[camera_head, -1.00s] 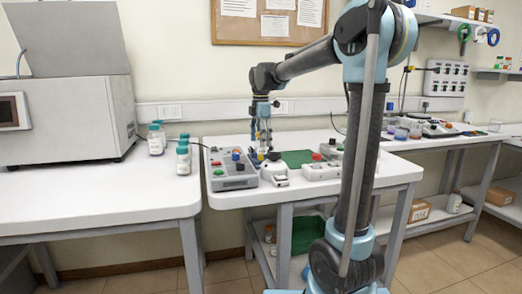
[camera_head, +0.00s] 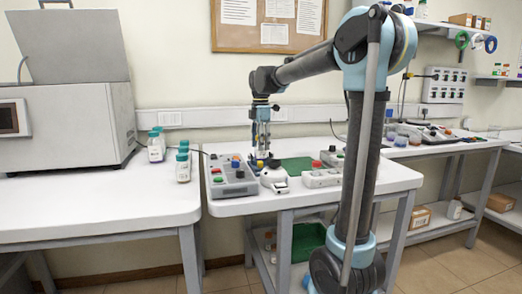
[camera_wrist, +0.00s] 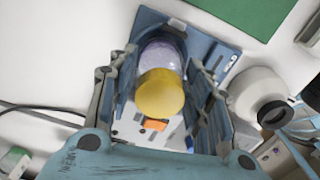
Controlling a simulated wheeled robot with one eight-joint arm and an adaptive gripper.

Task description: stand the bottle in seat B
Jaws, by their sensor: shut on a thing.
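The bottle with a yellow cap (camera_wrist: 160,93) and a pale, see-through body (camera_wrist: 163,52) is between the fingers of my gripper (camera_wrist: 162,72) in the wrist view. My gripper is shut on it. Below the bottle is a blue plate (camera_wrist: 222,62) with small white markings, too small to read surely. Whether the bottle's base touches the plate is hidden. No lettering that I can read as B shows. In the head view my gripper (camera_head: 262,152) is low over the back of the white table, and the bottle there is too small to make out clearly.
A grey button box (camera_head: 231,175) is left of my gripper and a white device (camera_head: 274,178) just in front. Bottles (camera_head: 183,164) stand on the left bench beside a large machine (camera_head: 65,125).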

